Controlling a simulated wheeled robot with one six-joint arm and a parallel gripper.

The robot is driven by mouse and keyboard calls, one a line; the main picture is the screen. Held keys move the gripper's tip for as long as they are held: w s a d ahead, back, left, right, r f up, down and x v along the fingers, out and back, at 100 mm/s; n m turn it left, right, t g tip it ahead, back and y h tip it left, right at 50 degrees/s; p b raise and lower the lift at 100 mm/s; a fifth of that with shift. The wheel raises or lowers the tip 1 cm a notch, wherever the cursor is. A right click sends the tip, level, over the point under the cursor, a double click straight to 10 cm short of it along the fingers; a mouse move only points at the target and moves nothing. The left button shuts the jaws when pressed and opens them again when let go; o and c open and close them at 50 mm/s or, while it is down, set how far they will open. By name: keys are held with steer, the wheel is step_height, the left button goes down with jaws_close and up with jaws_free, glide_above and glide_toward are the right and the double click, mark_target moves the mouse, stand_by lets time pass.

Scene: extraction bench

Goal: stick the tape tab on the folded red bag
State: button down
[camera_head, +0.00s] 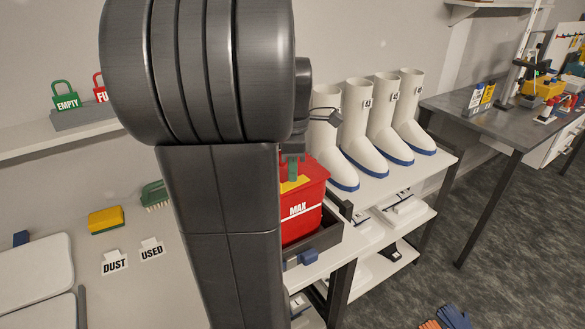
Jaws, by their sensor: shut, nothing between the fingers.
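The red bag (301,226), marked MAX, sits in a dark open tray at the corner of the bench. Its left side is hidden behind my arm. A yellow patch (296,184) shows on its top; I cannot tell whether this is the tape tab. My gripper (293,158) points down just above the top of the bag, partly hidden by my arm. It is shut with nothing held. A small green piece (293,171) shows right below the fingertips; I cannot tell whether it belongs to the bag.
The dark tray (325,239) has a blue piece (308,257) at its front. White boots (357,125) stand close on the right. A yellow sponge (106,220), a green brush (156,196) and DUST and USED labels lie left. My arm covers the middle.

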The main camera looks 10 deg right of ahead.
steer(key=shift+f, duration=0.7)
stand_by(1.4)
step_height(320, 180, up, 7)
steer(key=p, duration=0.6)
steer(key=shift+r, duration=0.15)
steer(key=shift+f, duration=0.25)
step_height(320, 180, down, 7)
steer(key=b, duration=0.6)
steer(key=shift+r, duration=0.1)
steer(key=shift+r, duration=0.15)
stand_by(0.3)
